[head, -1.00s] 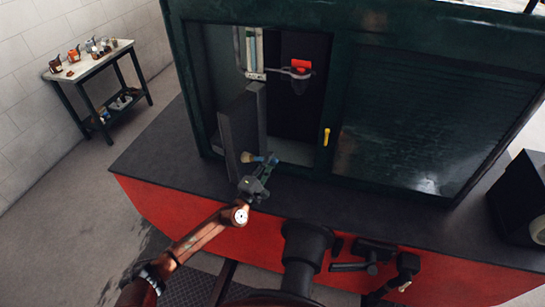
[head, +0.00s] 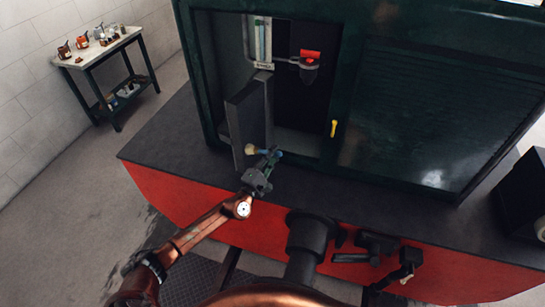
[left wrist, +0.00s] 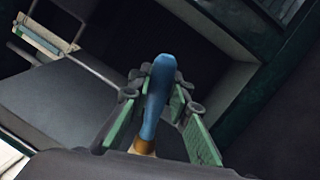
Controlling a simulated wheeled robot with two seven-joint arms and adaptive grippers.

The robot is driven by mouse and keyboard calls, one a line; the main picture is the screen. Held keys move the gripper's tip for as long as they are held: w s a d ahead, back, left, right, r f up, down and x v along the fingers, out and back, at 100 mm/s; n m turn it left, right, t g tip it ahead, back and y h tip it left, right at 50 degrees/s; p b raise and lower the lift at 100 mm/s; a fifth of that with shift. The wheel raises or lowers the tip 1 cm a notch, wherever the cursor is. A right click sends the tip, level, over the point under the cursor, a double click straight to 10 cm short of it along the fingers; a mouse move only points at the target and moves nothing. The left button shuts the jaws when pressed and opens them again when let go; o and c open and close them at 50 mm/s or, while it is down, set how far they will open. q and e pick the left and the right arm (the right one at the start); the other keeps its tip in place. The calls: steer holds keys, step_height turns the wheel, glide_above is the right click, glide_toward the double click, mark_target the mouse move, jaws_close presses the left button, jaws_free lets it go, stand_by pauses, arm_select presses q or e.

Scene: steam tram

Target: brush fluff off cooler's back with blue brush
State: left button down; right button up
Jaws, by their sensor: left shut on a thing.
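My left gripper (head: 268,160) is shut on the blue brush (left wrist: 157,100). In the left wrist view its blue handle stands upright between the green-padded fingers, with a tan part at its lower end. In the head view a pale brush end (head: 250,149) points left of the fingers. The brush is at the front of the open compartment, close to a tall grey slab (head: 240,125). The slab also shows behind the fingers in the left wrist view (left wrist: 85,95). I cannot tell whether this slab is the cooler. No fluff can be made out.
The dark green frame (head: 345,80) borders the opening, with a yellow handle (head: 334,128). Inside are a pipe and a red part (head: 310,54). A dark ledge (head: 165,135) runs in front. A side table (head: 100,46) with small items stands far left.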

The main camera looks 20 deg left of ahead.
arm_select(q)
steer(key=shift+f+b+x, duration=0.3)
steer(key=shift+b+x, duration=0.65)
steer(key=shift+x, duration=1.35)
steer(key=r+p+v, duration=0.1)
steer(key=p+v, duration=0.1)
steer(key=v, duration=0.4)
steer(key=shift+s+f, duration=0.25)
steer(key=shift+f, duration=0.1)
stand_by(1.2)
